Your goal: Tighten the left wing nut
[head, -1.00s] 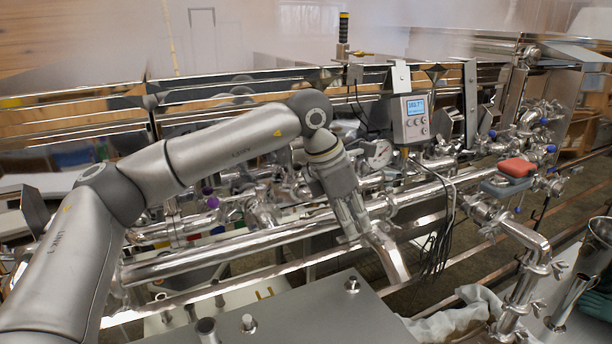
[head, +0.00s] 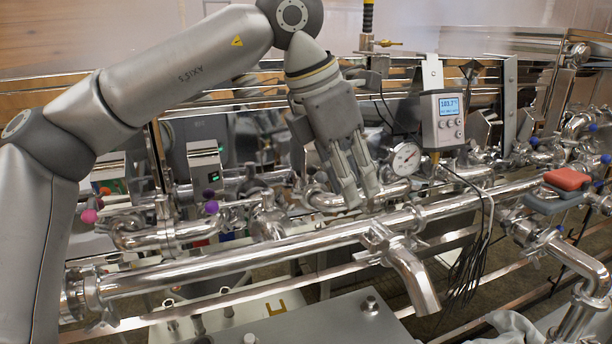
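My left gripper (head: 362,198) comes in from above and hangs over the long steel pipe (head: 250,258). Its two fingers point down with a narrow gap between them, and I see nothing held there. Just below and right of the fingertips is a pipe clamp (head: 380,240) with a small winged part, where a bent spout (head: 415,280) joins the pipe. The fingers look apart from it. Another clamp (head: 92,292) sits at the pipe's left end, with a small wing-shaped nut (head: 103,328) under it. I cannot tell how tight either is. My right gripper is not in view.
A grey controller with a lit display (head: 443,120) and a round dial gauge (head: 405,158) stand right of my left gripper. Dark cables (head: 470,255) hang below. A red pad (head: 567,179) lies on the right. A grey flat top (head: 335,322) fills the lower front.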

